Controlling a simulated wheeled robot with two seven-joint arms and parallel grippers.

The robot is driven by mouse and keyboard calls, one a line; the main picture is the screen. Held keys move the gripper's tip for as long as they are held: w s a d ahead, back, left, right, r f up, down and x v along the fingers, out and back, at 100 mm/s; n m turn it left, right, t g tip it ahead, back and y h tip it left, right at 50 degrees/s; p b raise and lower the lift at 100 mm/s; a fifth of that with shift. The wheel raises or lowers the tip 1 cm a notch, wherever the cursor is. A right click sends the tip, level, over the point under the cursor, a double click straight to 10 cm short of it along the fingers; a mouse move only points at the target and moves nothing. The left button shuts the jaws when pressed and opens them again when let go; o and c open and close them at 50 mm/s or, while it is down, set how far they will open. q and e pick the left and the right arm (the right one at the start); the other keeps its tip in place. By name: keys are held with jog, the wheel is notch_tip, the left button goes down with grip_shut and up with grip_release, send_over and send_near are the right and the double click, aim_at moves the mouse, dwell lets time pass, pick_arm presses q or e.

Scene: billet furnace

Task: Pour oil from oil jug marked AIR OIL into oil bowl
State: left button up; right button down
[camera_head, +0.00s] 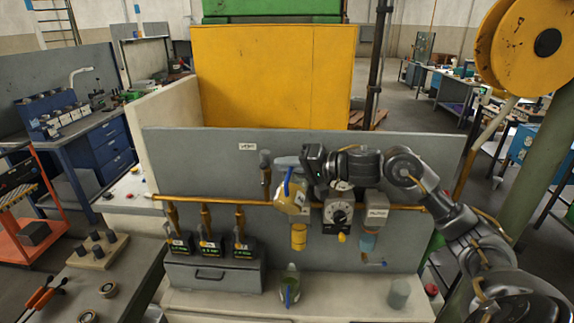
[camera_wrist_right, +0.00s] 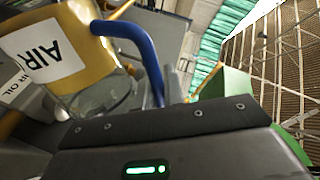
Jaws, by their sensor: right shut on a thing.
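My right gripper (camera_head: 307,172) is shut on a yellow oil jug (camera_head: 287,203) with a blue handle, held in the air before the grey panel. In the right wrist view the jug (camera_wrist_right: 88,60) is tilted and its white label reads AIR upside down; the rest of the label is cut off. The blue handle runs towards my gripper, but the fingertips are hidden. The yellow cylindrical oil bowl (camera_head: 299,238) hangs on the panel just below the jug. I cannot tell whether oil is flowing. My left gripper is not in view.
A second jug with a blue handle (camera_head: 289,287) stands on the ledge below. A round gauge (camera_head: 338,213) and a bluish bowl (camera_head: 367,242) are on the panel to the right. A yellow pipe (camera_head: 220,201) crosses the panel. A grey cup (camera_head: 399,293) stands at the right.

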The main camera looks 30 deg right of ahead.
jog(key=shift+w+d+r+m, duration=0.25)
jog(key=shift+d+r+m, duration=0.1)
jog(key=shift+r+m, duration=0.05)
dwell(1.0)
jog(key=shift+f, duration=0.1)
dwell(1.1)
jog(key=shift+s+a+f+n+b, duration=0.25)
jog(key=shift+a+f+n+b, duration=0.15)
jog(key=shift+b, duration=0.1)
jog(key=shift+s+a+f+n+b, duration=0.3)
jog(key=shift+s+a+n+b, duration=0.1)
jog(key=shift+n, duration=0.2)
jog(key=shift+s+a+f+n+b, duration=0.1)
jog(key=shift+a+f+n+b, duration=0.1)
jog(key=shift+f+b, duration=0.2)
jog(key=shift+s+a+f+n+b, duration=0.1)
jog(key=shift+f+n+b, duration=0.15)
jog(key=shift+b, duration=0.1)
jog(key=shift+s+a+f+n+t+h+b, duration=0.25)
jog(key=shift+f+n+t+h+b, duration=0.1)
jog(key=shift+n+t+b, duration=0.1)
